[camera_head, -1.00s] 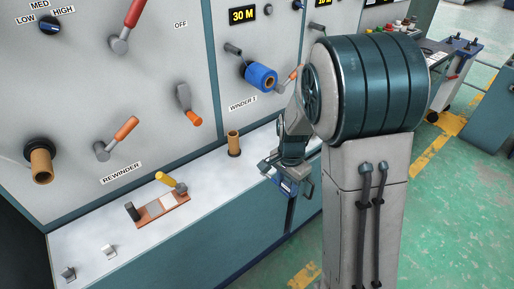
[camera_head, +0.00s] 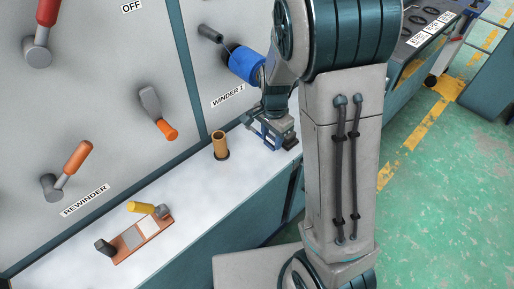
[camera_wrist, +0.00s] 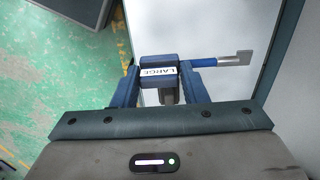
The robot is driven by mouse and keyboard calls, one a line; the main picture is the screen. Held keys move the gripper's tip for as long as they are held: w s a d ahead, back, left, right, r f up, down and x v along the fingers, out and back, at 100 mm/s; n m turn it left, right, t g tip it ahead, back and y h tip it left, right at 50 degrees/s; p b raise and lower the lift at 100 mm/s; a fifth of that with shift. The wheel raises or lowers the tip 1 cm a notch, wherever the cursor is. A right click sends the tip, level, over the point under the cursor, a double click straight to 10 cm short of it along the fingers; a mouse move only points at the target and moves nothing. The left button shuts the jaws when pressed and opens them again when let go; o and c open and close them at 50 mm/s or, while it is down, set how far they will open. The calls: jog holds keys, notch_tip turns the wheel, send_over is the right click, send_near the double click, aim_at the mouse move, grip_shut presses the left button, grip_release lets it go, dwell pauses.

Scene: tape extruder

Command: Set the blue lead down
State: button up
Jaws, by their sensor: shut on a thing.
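The blue lead (camera_wrist: 233,60) shows in the wrist view as a blue rod with a grey end pointing right. A blue block labelled "LARGE" (camera_wrist: 158,72) sits in line with it between the fingers, seemingly part of it. My gripper (camera_wrist: 162,85) is shut on the lead. In the head view my gripper (camera_head: 267,136) is low over the far right part of the white ledge (camera_head: 190,180), right of the upright brown tube. The lead is hard to make out there, and I cannot tell whether it touches the ledge.
The upright brown tube (camera_head: 220,146) stands on the ledge close left of my gripper. A brown board (camera_head: 143,238) with a yellow lead (camera_head: 141,207) lies further left. A blue roll (camera_head: 246,65) on winder 1 is just above my gripper. Clear ledge lies between tube and board.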

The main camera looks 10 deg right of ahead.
jog(key=shift+f+b, duration=0.4)
jog(key=shift+f, duration=3.6)
jog(key=shift+f, duration=0.15)
jog(key=shift+f, duration=0.15)
jog(key=o, duration=1)
